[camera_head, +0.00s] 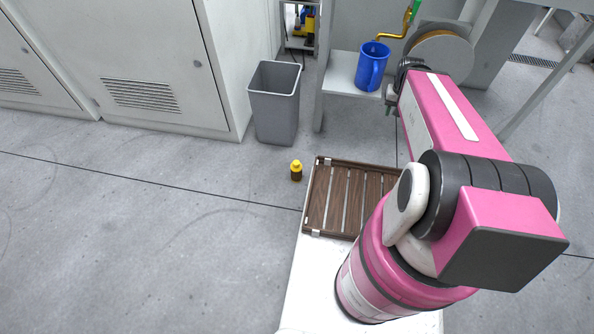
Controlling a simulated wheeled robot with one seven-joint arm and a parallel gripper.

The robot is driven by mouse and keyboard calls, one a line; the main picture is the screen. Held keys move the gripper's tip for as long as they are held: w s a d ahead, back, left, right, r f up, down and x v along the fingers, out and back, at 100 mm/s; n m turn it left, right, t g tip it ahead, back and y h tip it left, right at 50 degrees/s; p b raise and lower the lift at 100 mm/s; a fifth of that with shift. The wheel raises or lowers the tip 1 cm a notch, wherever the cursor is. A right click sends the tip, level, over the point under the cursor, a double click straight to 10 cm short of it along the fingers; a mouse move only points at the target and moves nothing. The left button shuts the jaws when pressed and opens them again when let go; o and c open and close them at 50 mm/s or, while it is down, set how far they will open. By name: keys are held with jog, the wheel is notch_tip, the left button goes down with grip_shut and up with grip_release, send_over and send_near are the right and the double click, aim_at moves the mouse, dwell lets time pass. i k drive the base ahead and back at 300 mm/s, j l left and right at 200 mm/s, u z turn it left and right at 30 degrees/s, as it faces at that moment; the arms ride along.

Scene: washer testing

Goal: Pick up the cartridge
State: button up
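I cannot make out for certain which thing is the cartridge. A small dark brown bottle-like object with a yellow top (296,171) stands upright, seemingly on the floor, left of the slatted tray. My pink arm reaches away to the upper middle. My gripper (391,101) is a small dark shape at its far end, just right of and below a blue mug (373,66). My arm largely hides the gripper, so its fingers and anything between them cannot be made out.
The mug stands on a light grey ledge (343,73). A brass pipe with a green handle (413,12) and a round drum-like part (442,46) are beyond it. A grey bin (274,105) and cabinets (150,65) stand left. The brown slatted tray (311,196) lies near my base. Floor at left is clear.

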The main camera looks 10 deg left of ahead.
aim_at(296, 167)
jog(key=j, duration=1.05)
jog(key=k+j, duration=0.15)
jog(key=j, duration=0.95)
jog(key=j+z, duration=0.2)
jog(key=j, duration=0.2)
jog(key=k+j+z, duration=0.15)
jog(key=j, duration=0.25)
jog(key=j+z, duration=0.2)
jog(key=j, duration=0.2)
jog(key=k+j+z, duration=0.2)
jog(key=j, duration=0.15)
jog(key=z, duration=0.45)
